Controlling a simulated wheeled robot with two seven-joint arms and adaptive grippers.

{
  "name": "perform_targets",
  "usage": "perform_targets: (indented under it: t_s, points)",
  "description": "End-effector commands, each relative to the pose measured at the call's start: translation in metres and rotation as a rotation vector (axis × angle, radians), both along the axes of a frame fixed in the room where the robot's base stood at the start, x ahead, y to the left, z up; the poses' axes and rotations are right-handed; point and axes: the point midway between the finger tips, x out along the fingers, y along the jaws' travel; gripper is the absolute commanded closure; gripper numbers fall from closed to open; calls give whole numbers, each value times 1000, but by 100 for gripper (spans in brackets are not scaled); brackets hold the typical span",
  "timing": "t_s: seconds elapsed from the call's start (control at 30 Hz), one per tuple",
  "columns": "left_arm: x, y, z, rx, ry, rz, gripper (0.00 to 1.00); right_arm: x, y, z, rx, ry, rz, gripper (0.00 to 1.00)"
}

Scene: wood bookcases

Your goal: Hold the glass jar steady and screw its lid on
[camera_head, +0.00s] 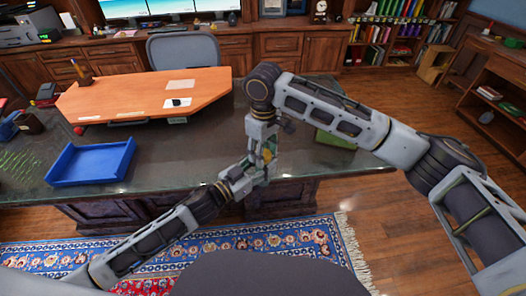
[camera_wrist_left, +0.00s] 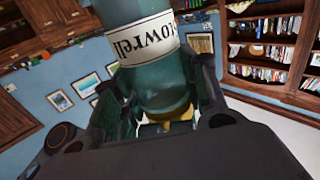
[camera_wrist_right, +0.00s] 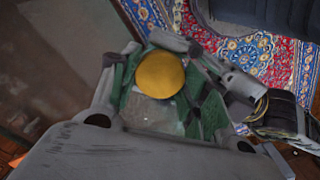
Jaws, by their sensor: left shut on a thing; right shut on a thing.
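The yellow round lid (camera_wrist_right: 160,74) lies between the green-padded fingers of my right gripper (camera_wrist_right: 165,85), which is shut on it from above. The lid also shows as a small yellow spot in the head view (camera_head: 267,156). My left gripper (camera_head: 250,172) comes in from the lower left and is shut on the jar, mostly hidden by fingers. In the left wrist view the yellow lid (camera_wrist_left: 172,114) shows below a dark, labelled cylinder. Whether lid and jar threads are engaged cannot be told.
Both grippers meet above the front edge of the dark-topped desk (camera_head: 205,160). A green item (camera_head: 335,138) lies right, behind my right arm. A patterned rug (camera_head: 290,245) covers the floor.

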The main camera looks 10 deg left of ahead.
Motion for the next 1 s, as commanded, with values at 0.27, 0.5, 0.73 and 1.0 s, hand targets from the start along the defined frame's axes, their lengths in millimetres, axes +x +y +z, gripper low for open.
perform_targets:
  t_s: [0.27, 0.5, 0.73, 1.0]
  points:
    - [2, -1, 14, -9, -28, -5, 100, -5, 0, -10, -7, 15, 5, 77]
    - [2, -2, 14, -9, -28, -5, 100, -5, 0, -12, -7, 15, 5, 77]
    - [2, -2, 14, -10, -28, -5, 100, -5, 0, -14, -6, 15, 5, 77]
    - [2, -2, 14, -11, -27, -5, 100, -5, 0, -16, -6, 15, 5, 78]
